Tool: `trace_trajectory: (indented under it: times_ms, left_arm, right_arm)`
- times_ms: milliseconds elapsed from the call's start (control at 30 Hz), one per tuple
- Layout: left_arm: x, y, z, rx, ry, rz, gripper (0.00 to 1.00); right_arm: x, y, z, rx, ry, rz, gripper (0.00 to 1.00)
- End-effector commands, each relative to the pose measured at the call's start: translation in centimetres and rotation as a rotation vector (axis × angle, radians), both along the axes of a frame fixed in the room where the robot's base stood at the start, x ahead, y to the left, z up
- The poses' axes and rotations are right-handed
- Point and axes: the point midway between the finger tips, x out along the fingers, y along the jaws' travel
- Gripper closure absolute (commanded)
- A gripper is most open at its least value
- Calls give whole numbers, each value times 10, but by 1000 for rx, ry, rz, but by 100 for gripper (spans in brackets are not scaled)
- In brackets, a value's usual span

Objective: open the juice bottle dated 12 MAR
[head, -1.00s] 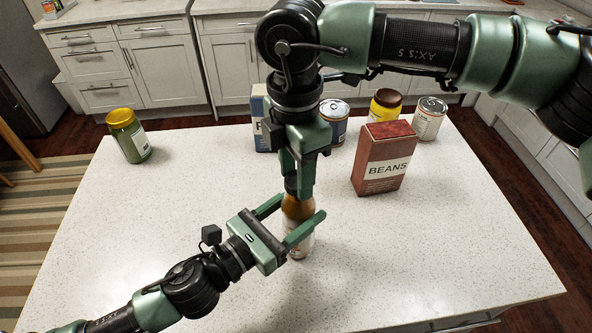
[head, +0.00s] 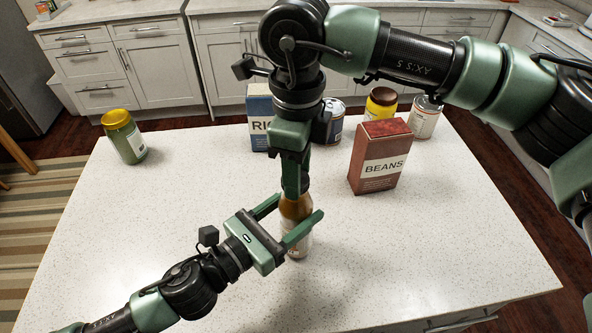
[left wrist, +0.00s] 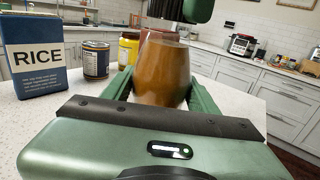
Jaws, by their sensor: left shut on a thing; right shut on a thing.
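The juice bottle (head: 296,210), amber-brown with a pale label, stands upright on the counter and also shows in the left wrist view (left wrist: 162,75). My left gripper (head: 300,205) is shut on its body from the side. My right gripper (head: 297,188) points down above the bottle and is shut on the dark cap (head: 305,184). In the left wrist view the cap (left wrist: 165,9) seems to sit above the bottle's top with a small gap between. The date on the label cannot be read.
A red BEANS box (head: 380,158), a blue RICE box (head: 259,118), a blue can (head: 334,122), a yellow jar (head: 381,103) and another can (head: 424,118) stand behind. A green jar with a yellow lid (head: 125,137) stands far left. The front counter (head: 420,240) is clear.

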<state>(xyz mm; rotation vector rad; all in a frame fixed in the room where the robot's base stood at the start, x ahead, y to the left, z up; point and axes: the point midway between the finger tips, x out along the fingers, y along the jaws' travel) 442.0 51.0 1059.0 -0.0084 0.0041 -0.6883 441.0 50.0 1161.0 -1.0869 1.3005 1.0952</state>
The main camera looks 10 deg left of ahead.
Motion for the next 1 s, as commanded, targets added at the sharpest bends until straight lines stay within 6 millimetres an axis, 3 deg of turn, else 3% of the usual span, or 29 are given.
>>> trace_trajectory:
  times_ms: [800,1000]
  left_arm:
    - [-5,-5,2,-3,-7,-17,100]
    - [-5,-5,2,-3,-7,-17,100]
  right_arm:
    - [10,6,3,18,4,1999,100]
    - [10,7,3,17,8,2334,100]
